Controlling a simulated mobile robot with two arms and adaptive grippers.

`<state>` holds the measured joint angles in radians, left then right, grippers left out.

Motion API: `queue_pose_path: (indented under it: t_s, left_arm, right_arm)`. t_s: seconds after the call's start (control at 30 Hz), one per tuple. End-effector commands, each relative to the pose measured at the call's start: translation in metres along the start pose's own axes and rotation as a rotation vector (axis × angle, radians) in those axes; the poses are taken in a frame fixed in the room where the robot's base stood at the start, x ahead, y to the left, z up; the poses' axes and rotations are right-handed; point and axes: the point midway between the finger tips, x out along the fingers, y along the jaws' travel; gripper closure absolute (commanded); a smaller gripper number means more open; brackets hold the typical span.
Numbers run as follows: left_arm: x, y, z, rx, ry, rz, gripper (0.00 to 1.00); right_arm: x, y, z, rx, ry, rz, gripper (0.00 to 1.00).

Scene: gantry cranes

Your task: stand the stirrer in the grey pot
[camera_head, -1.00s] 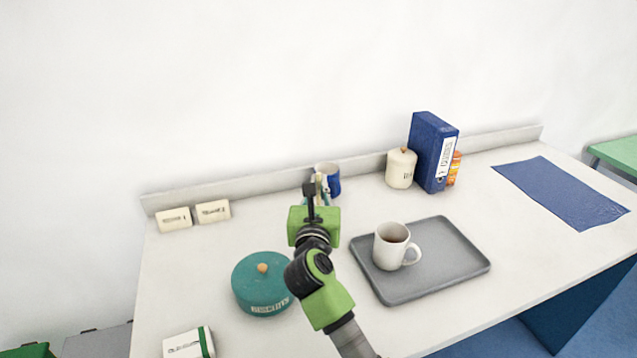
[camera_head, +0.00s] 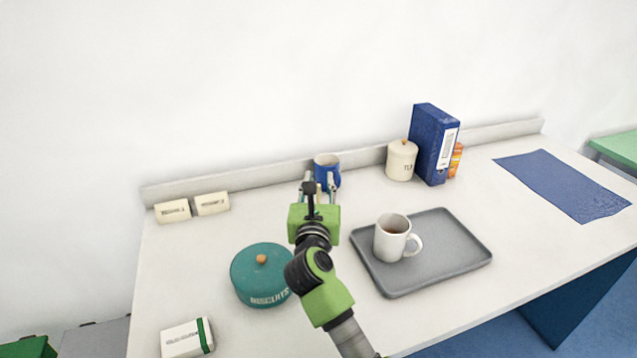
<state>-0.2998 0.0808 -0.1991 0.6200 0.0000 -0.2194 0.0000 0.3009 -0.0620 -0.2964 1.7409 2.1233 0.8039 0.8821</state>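My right gripper (camera_head: 318,189) reaches in from the bottom centre, pointing toward the back of the table. Its two fingers stand apart, so it looks open, with nothing clearly between them. A blue mug-like vessel (camera_head: 326,165) stands just beyond the fingertips, near the back ledge; its lower part is partly hidden by the gripper. I cannot make out a stirrer or a grey pot; the gripper's body hides part of the table there. My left gripper is not in view.
A grey tray (camera_head: 454,267) holds a white mug (camera_head: 390,240) on the right. A green biscuit tin (camera_head: 262,281), white box (camera_head: 184,341) and two cream blocks (camera_head: 172,211) are left. A cream canister (camera_head: 401,163), blue binder (camera_head: 431,145) and orange jar (camera_head: 455,160) stand behind. A blue mat (camera_head: 563,185) lies far right.

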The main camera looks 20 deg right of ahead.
Motion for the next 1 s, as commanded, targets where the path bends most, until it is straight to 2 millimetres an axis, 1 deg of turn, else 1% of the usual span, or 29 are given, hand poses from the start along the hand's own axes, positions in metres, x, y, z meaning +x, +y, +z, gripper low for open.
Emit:
queue_pose_path:
  t_s: [0.03, 0.17, 0.27, 0.5, 0.63, 0.7, 0.8, 1.0]
  left_arm:
    - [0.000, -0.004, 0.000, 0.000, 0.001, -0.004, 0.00]
    - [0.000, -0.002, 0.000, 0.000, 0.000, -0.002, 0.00]
    - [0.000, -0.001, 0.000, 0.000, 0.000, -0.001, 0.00]
    - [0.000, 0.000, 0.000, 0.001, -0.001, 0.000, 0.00]
    - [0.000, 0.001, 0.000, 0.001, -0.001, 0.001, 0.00]
    - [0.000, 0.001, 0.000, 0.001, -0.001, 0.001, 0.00]
    - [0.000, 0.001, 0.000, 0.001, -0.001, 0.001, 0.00]
    - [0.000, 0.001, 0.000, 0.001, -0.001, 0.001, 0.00]
  right_arm:
    - [-0.001, 0.000, 0.000, 0.000, 0.000, 0.000, 0.74]
    - [-0.012, 0.001, -0.001, 0.000, 0.001, 0.002, 0.74]
    - [-0.030, 0.001, -0.001, 0.003, 0.003, 0.001, 0.74]
    - [-0.082, 0.001, -0.002, 0.001, 0.003, 0.002, 0.74]
    - [-0.103, 0.001, -0.001, 0.001, 0.002, 0.001, 0.74]
    - [-0.111, 0.000, -0.001, 0.001, 0.002, 0.001, 0.74]
    - [-0.118, 0.000, -0.001, 0.000, 0.001, 0.000, 0.74]
    - [-0.120, 0.000, 0.000, 0.000, 0.000, 0.000, 0.74]
